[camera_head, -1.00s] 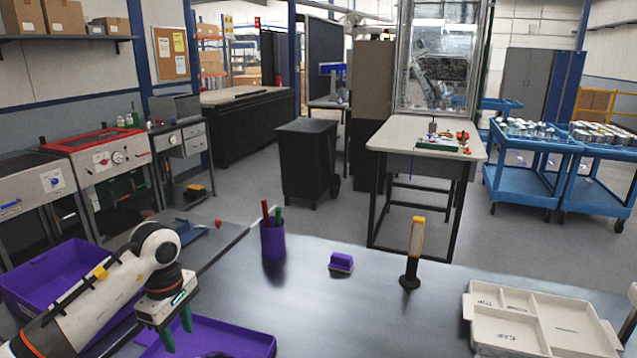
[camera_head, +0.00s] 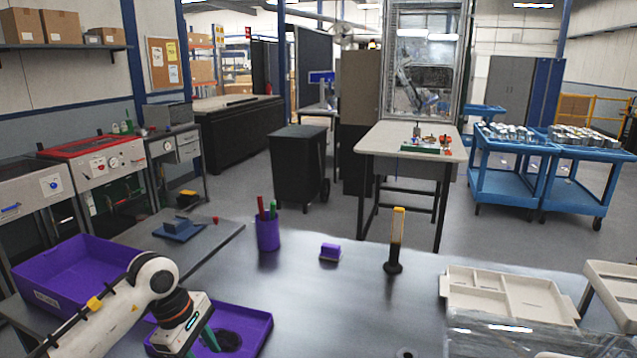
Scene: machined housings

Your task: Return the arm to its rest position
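My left arm comes in from the lower left, with its white and orange wrist low over the near left of the grey table (camera_head: 320,305). My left gripper (camera_head: 200,345) has green fingers that look apart, with nothing visible between them; the lower finger is partly cut off by the frame edge. It hangs over or beside a shallow purple tray (camera_head: 258,325) with a dark round object (camera_head: 228,341) in it. My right arm and gripper are not in view.
A deep purple bin (camera_head: 75,250) stands left of my arm. Beige compartment trays (camera_head: 560,300) (camera_head: 608,270) and a clear-wrapped item (camera_head: 540,343) are at right. The table middle is clear.

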